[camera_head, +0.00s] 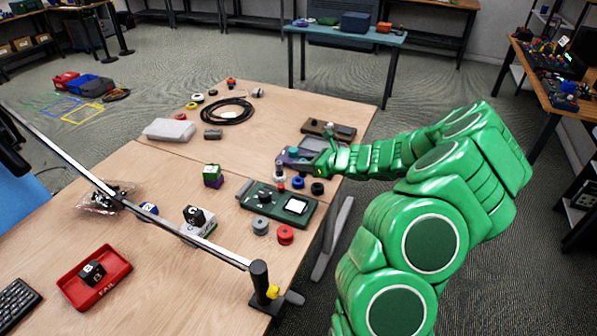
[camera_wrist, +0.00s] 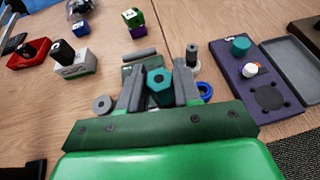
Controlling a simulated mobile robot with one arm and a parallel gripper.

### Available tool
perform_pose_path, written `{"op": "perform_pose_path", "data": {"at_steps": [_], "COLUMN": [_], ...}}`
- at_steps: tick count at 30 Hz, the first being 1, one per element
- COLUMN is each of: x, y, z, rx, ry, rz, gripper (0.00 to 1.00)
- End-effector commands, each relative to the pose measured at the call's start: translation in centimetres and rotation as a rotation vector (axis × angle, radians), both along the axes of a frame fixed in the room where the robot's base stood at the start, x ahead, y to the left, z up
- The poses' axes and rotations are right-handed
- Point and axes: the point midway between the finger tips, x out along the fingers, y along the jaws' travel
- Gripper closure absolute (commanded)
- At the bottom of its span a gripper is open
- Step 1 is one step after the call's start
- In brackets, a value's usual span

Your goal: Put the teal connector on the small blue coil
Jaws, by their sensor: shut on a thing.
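My gripper (camera_wrist: 159,92) is shut on the teal connector (camera_wrist: 158,79), a hexagonal piece with a dark centre hole, between its two grey fingers in the wrist view. In the head view, my gripper (camera_head: 287,163) is over the right part of the table; the connector cannot be made out there. The small blue coil (camera_head: 298,182) lies on the table close to the gripper. In the wrist view the blue coil (camera_wrist: 206,91) shows just right of the right finger, partly hidden by it. The connector is apart from the coil in that view.
A purple panel (camera_wrist: 226,75) with a teal knob and a white knob lies right of the gripper. A green device (camera_head: 265,198), a black coil (camera_head: 317,188), a grey coil (camera_head: 260,225) and a red coil (camera_head: 285,234) are nearby. A metal bar (camera_head: 150,202) crosses the table's left part.

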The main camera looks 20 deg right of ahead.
Motion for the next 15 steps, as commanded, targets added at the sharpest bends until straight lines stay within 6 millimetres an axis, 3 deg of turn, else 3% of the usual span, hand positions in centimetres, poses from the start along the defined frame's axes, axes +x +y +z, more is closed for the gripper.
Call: {"op": "perform_pose_path", "data": {"at_steps": [15], "x": [5.8], "y": [-1.2], "z": [-3.4], "rx": [0.002], "ry": [0.001], "rz": [0.002], "gripper": [0.98]}}
